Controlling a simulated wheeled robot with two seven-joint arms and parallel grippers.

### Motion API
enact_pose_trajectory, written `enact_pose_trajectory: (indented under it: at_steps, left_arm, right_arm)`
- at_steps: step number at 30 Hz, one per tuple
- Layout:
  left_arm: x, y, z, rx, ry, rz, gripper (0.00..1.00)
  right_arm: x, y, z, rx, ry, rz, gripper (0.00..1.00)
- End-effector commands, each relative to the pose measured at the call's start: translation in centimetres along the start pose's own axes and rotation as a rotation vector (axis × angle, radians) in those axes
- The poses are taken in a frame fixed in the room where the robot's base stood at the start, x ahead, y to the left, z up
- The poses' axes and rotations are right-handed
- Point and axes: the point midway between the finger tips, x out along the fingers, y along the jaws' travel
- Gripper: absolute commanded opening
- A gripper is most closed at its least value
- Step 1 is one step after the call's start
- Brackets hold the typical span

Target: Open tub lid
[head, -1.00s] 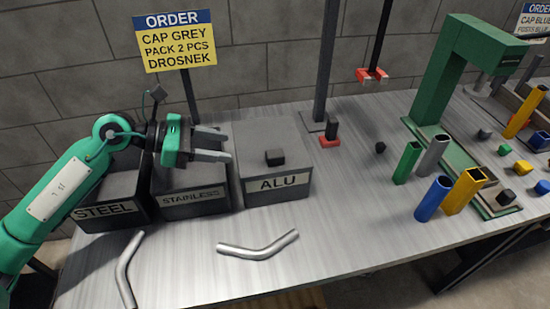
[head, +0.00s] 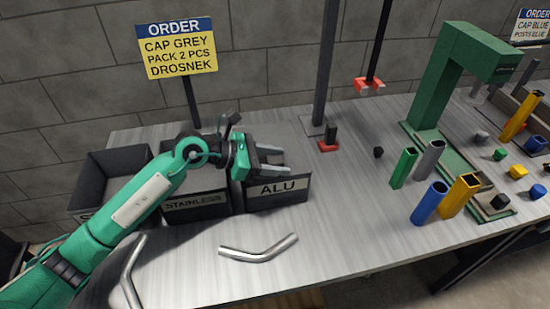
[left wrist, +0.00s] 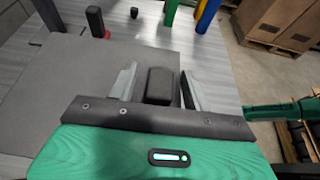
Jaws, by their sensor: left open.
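The ALU tub (head: 283,196) is dark grey and stands on the bench, rightmost of the three tubs. Its flat grey lid (left wrist: 60,85) fills the left of the left wrist view. The lid's dark block knob (left wrist: 160,85) sits between the fingers in the left wrist view. My left gripper (head: 272,161) is over the ALU tub in the head view. It is open, with one finger (left wrist: 123,82) on each side of the knob and a gap on both sides. In the head view the gripper hides the knob. My right gripper is not in view.
The STAINLESS tub (head: 196,206) stands to the left, partly behind my arm. The STEEL tub (head: 112,163) at the far left looks open. Bent metal tubes (head: 258,250) lie in front. Coloured posts (head: 430,203) and a green press (head: 440,80) stand to the right.

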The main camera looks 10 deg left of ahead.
Motion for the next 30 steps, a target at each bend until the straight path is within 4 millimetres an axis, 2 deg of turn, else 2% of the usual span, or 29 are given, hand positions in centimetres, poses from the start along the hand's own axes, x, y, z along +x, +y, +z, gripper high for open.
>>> enact_pose_trajectory:
  at_steps: [7,12,15,24,30]
  left_arm:
    - [0.1,0.0,0.0,0.000,0.000,0.000,0.49]
    - [0.1,0.0,0.0,0.000,0.000,0.000,0.16]
    - [0.1,0.0,0.0,0.000,0.000,0.000,0.00]
    - [-0.2,0.1,0.5,-0.020,0.000,-0.009,0.00]
    - [-0.8,0.5,2.1,-0.099,-0.001,-0.040,0.00]
  right_arm:
    - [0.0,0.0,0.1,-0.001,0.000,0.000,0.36]
    - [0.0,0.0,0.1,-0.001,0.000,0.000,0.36]
    - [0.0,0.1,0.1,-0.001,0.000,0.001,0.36]
    - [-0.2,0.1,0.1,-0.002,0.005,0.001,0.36]
    - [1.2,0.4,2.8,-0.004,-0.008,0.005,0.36]
